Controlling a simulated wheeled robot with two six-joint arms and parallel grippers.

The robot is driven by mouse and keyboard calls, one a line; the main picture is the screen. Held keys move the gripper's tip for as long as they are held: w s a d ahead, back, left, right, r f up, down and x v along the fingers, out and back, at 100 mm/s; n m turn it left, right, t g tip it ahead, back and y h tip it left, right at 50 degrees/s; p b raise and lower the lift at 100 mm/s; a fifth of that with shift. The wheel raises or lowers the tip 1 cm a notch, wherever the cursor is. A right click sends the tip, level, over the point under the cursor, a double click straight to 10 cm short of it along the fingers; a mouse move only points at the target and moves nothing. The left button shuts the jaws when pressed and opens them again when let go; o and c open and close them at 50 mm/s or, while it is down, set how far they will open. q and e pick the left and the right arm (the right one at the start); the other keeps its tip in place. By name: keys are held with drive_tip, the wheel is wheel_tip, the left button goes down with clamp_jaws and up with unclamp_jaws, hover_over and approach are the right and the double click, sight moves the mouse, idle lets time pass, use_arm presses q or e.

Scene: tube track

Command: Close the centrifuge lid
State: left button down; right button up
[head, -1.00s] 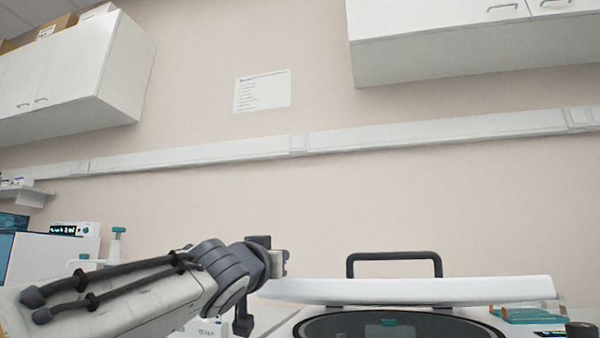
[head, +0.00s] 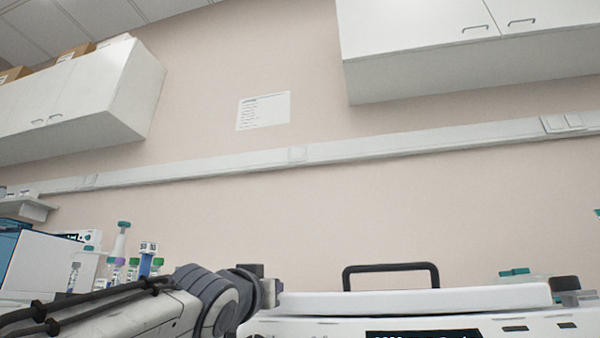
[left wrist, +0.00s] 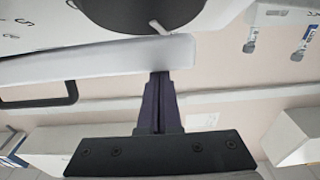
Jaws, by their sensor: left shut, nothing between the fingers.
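The centrifuge (head: 300,328) stands at the lower right of the head view, with its dark front display at the bottom edge. Its white lid (head: 420,300) shows nearly edge-on there, with a black handle (head: 390,268) on top. In the left wrist view the lid (left wrist: 90,65) is a pale band, and the dark round chamber (left wrist: 150,8) shows beside it, so the lid stands at least partly open. My left gripper (head: 272,292) is shut and empty at the lid's left end. Its fingertips (left wrist: 160,76) are at the lid's edge; contact is unclear. My right gripper is out of view.
Tubes and bottles (head: 125,265) stand left, behind my left arm. Wall cupboards (head: 80,100) hang high above. The wall behind the lid is clear.

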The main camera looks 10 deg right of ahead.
use_arm(q)
drive_tip(key=shift+w+d+f+b, duration=0.1)
drive_tip(key=shift+f+b, duration=0.3)
drive_tip(key=shift+f, duration=0.75)
drive_tip(key=r+p, duration=0.1)
drive_tip(key=r, duration=0.1)
drive_tip(key=r+p, duration=0.3)
drive_tip(key=r, duration=0.1)
drive_tip(key=shift+s+r, duration=0.1)
drive_tip(key=shift+s, duration=0.2)
drive_tip(key=f+b+v, duration=0.2)
drive_tip(key=b+v, duration=0.1)
drive_tip(key=v, duration=0.7)
drive_tip(key=shift+f, duration=0.2)
